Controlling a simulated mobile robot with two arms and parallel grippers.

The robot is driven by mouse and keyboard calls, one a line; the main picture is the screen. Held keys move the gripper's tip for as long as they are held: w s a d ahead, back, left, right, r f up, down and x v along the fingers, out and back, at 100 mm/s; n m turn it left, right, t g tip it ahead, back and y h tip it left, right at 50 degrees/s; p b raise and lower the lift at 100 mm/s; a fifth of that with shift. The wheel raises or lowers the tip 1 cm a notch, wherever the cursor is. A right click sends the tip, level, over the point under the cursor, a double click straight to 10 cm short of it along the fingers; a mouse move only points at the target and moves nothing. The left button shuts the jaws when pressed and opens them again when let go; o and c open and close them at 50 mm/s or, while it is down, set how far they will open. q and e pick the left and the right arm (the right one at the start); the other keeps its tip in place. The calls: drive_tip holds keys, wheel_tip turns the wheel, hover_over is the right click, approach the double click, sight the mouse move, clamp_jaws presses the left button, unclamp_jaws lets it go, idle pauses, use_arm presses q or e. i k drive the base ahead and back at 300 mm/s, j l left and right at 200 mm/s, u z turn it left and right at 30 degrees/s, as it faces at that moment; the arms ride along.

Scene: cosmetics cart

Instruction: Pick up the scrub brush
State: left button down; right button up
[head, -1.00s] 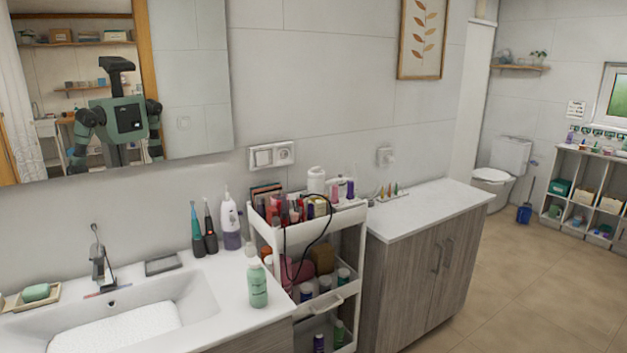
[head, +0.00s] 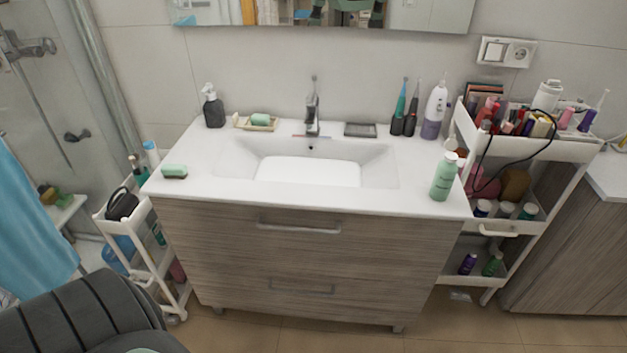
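A small block with a green top and a dark lower side (head: 174,171), which looks like the scrub brush, lies on the left front of the white sink counter (head: 208,150). It is near the counter's left edge, and nothing covers it. Neither of my grippers shows in the head view. A dark ribbed part of my own left arm fills the lower left corner, and its gripper is out of the picture.
A soap dish (head: 257,126), black pump bottle (head: 212,107) and faucet (head: 313,110) stand behind. A green bottle (head: 444,177) stands front right. White carts flank the cabinet, left (head: 142,208) and right (head: 575,151). Counter around the brush is clear.

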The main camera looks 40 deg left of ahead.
sight(169, 170)
drive_tip(key=k+l+u, duration=0.1)
drive_tip(key=u, duration=1.95)
